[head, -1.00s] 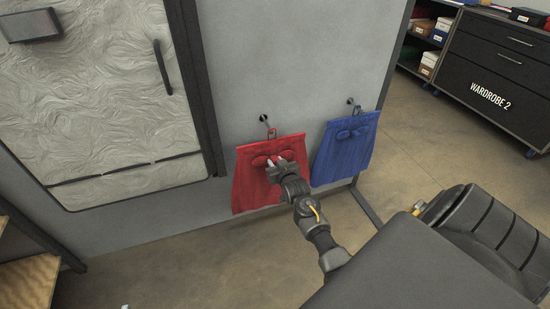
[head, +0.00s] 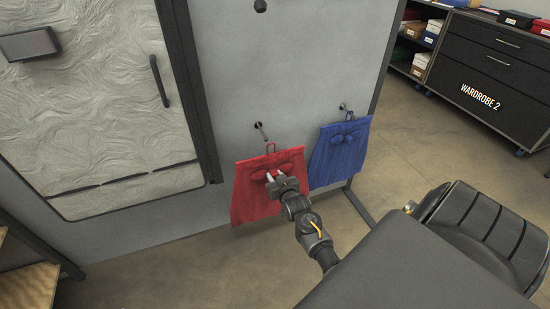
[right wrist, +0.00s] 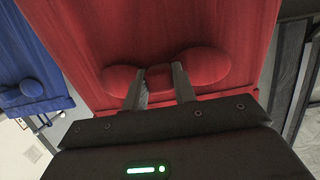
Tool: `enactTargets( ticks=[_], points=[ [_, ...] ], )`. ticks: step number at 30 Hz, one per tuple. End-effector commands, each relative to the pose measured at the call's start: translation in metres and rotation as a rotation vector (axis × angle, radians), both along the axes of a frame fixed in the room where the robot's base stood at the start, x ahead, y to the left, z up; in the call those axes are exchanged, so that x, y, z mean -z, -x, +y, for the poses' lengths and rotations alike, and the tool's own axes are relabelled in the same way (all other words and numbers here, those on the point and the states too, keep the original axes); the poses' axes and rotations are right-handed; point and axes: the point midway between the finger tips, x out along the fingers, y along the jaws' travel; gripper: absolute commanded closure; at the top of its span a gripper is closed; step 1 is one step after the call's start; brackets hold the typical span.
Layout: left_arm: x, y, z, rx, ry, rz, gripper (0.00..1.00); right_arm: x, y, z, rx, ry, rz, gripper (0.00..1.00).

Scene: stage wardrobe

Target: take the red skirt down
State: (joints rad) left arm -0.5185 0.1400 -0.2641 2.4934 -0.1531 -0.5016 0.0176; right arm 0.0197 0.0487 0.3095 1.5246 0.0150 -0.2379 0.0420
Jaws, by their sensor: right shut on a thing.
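The red skirt (head: 251,194) hangs in front of the grey wall panel, with a bow at its waist and a small loop (head: 270,147) on top. Its wall peg (head: 259,127) shows nearly whole, and the loop appears just below the peg's tip; whether they still touch is hard to tell. My right gripper (head: 276,178) is shut on the bow's knot. In the right wrist view, the two fingers (right wrist: 160,86) sit on either side of the knot of the red skirt (right wrist: 200,30). My left gripper is out of view.
A blue skirt (head: 339,155) hangs on its own peg (head: 343,107) close to the right of the red one. A textured door panel (head: 100,110) is at left. A dark wardrobe cabinet (head: 490,75) and shelves stand at the back right. Floor is open between.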

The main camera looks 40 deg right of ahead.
Motion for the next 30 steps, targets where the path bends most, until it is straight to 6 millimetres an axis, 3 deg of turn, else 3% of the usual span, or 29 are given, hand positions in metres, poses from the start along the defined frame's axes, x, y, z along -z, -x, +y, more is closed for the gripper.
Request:
enactTargets(
  ticks=[11,30],
  points=[
    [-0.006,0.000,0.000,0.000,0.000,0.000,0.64,-0.002,0.006,0.002,0.000,0.000,0.000,1.00],
    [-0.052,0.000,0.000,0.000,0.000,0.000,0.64,-0.003,0.080,0.028,-0.001,-0.001,0.001,1.00]
  ],
)
